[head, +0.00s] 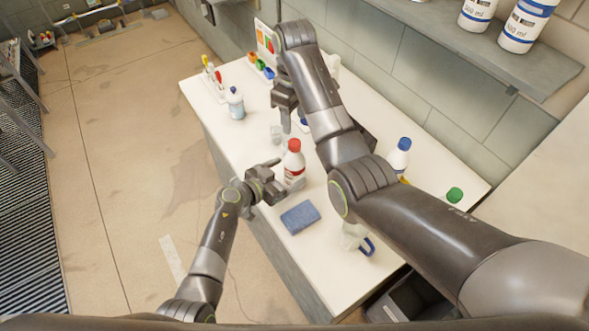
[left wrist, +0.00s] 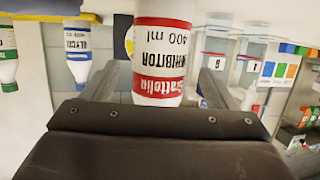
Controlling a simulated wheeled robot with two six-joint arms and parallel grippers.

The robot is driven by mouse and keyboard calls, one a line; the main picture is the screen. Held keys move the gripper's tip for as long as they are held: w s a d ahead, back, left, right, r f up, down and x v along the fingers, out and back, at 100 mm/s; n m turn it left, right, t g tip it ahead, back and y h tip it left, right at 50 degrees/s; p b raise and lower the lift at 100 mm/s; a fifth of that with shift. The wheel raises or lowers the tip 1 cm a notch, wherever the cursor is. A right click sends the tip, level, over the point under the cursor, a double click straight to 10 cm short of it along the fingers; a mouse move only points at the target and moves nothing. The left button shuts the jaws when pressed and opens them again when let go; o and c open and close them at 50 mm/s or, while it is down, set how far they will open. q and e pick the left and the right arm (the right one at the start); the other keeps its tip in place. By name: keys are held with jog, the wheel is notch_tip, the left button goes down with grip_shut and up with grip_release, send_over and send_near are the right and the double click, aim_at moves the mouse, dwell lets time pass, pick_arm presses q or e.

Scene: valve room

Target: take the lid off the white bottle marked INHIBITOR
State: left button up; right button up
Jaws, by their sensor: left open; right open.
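The white INHIBITOR bottle (head: 293,168) stands upright on the white bench, with its red lid (head: 294,145) on top. In the left wrist view the picture is upside down and the bottle's red-and-white label (left wrist: 162,50) fills the middle; its lid is out of sight there. My left gripper (head: 281,178) is open at the bottle's body, with one finger on each side in the wrist view (left wrist: 155,88). I cannot tell whether the fingers touch it. My right gripper (head: 293,118) points down beyond the bottle, open and apart from the lid.
A blue sponge (head: 300,217) lies in front of the bottle. A clear cup (head: 276,134) stands behind it, and a blue-capped bottle (head: 236,104) farther left. Another blue-capped bottle (head: 399,156) and a green-capped one (head: 454,196) stand right, beyond my right arm. A shelf (head: 480,50) overhangs the right.

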pick_arm(q)
jog(key=shift+x, duration=0.75)
